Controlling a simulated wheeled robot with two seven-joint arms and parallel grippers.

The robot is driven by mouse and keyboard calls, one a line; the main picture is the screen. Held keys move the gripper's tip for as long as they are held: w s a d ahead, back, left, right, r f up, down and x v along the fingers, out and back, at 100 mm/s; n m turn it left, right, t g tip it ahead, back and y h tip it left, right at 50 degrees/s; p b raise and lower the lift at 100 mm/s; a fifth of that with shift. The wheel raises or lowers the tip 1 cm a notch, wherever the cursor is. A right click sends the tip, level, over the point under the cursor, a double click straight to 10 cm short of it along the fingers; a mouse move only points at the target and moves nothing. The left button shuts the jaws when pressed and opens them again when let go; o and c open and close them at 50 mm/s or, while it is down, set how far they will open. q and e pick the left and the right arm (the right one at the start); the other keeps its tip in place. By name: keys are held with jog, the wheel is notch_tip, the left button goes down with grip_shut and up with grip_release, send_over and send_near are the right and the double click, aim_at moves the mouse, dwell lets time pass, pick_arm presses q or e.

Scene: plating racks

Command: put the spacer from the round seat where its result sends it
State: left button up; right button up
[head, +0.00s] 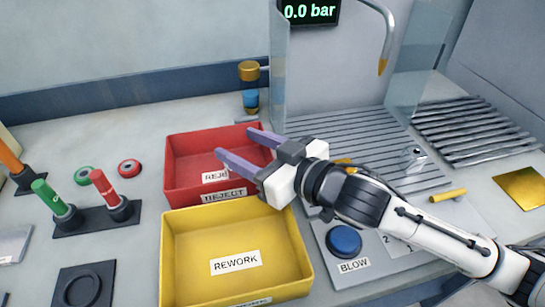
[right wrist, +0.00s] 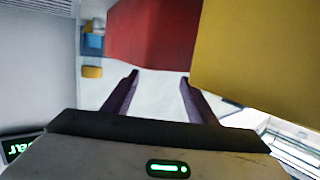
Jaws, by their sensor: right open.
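My right gripper (head: 234,142) is open and empty, its two purple fingers over the red REJECT bin (head: 183,137). The fingers also show apart with nothing between them in the right wrist view (right wrist: 159,76). The yellow REWORK bin (head: 178,268) stands in front of the red one. A dark square plate with a round recess (head: 82,287), perhaps the round seat, lies at the lower left and looks empty. A small silvery cylinder (head: 413,158) stands on the ribbed area at the right; I cannot tell whether it is the spacer. My left gripper is not in view.
A display (head: 308,11) reads 0.0 bar. A blue BLOW button (head: 344,240) sits right of the yellow bin. Green (head: 44,190) and red (head: 104,185) handles stand at the left. A brass rod (head: 448,195) lies at the right. Clear panels flank the rear spout.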

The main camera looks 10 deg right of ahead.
jog(key=v, duration=1)
jog(key=shift+s, duration=0.15)
